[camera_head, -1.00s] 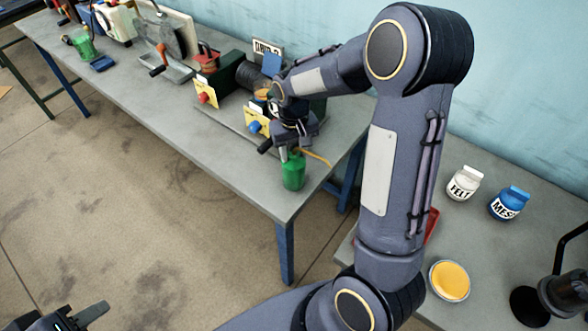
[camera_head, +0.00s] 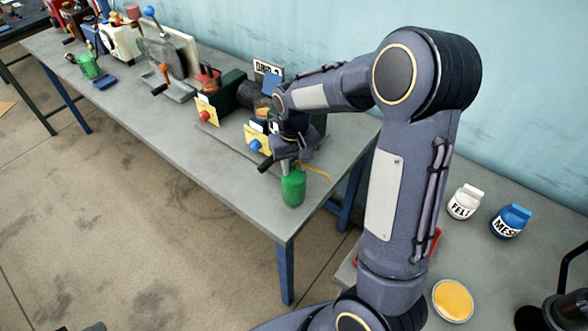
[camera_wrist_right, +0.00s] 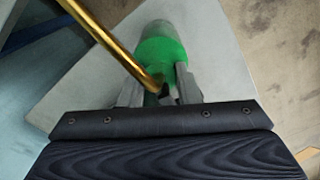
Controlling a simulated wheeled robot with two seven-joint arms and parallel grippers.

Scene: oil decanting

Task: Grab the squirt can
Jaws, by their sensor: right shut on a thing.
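The green squirt can (camera_head: 293,188) stands near the front right corner of the long grey bench (camera_head: 215,165). In the right wrist view the green can (camera_wrist_right: 162,48) sits between the fingers, with its brass-yellow spout (camera_wrist_right: 112,45) crossing the view from the upper left. My right gripper (camera_head: 287,164) reaches down over the can and is shut on its upper part; its fingers also show in the right wrist view (camera_wrist_right: 160,88). I cannot tell whether the can's base touches the bench. Only a sliver of my left gripper (camera_head: 95,327) shows at the bottom edge.
Another green can (camera_head: 88,66) is farther left. A side table at right holds a white FELT jar (camera_head: 464,203), a blue jar (camera_head: 510,222) and a yellow-filled dish (camera_head: 453,300).

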